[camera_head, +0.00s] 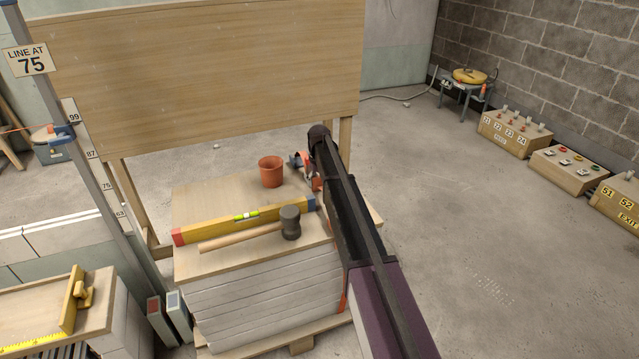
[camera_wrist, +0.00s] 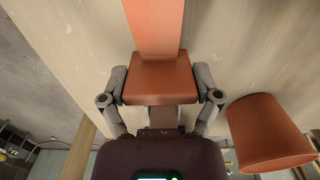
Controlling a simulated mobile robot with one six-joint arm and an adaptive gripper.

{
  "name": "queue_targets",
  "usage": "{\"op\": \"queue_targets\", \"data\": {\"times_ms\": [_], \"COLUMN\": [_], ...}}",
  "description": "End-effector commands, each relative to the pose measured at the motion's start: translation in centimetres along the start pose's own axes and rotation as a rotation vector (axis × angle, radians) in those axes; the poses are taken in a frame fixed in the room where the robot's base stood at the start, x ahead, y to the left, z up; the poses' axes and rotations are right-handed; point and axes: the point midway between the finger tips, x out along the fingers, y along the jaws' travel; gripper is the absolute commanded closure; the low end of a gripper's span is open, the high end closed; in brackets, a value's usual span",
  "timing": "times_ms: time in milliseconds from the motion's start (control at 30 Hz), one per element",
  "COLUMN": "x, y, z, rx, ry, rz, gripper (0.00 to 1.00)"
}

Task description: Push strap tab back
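The strap tab (camera_wrist: 160,80) is an orange-brown block in the upper middle of the wrist view. A flat orange strap (camera_wrist: 155,25) runs from its far side to the top edge. My gripper (camera_wrist: 160,88) has one grey finger against each side of the tab, and seems shut on it. In the camera_head view my gripper (camera_head: 305,161) is at the right end of the stack's top, with orange showing beside it. My dark arm hides much of the tab and strap there.
A terracotta-coloured pot (camera_head: 271,171) stands close to the gripper. A spirit level (camera_head: 244,219) and a mallet (camera_head: 289,222) lie on the stack's front part. A large wooden panel (camera_head: 200,60) rises behind.

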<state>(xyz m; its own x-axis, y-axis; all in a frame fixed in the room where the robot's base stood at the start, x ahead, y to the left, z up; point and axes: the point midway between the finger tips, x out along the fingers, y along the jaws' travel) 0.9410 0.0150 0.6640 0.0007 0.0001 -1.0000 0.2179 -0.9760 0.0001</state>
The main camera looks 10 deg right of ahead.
Motion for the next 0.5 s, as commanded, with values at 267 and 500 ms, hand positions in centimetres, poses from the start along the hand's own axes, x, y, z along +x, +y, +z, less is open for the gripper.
{"op": "queue_targets", "data": {"times_ms": [267,500], "x": [0.00,0.00], "y": [0.00,0.00], "z": [0.02,0.19], "rx": [0.000,0.000], "ry": [0.000,-0.001], "rz": [0.000,0.000], "gripper": [0.06,0.06]}}
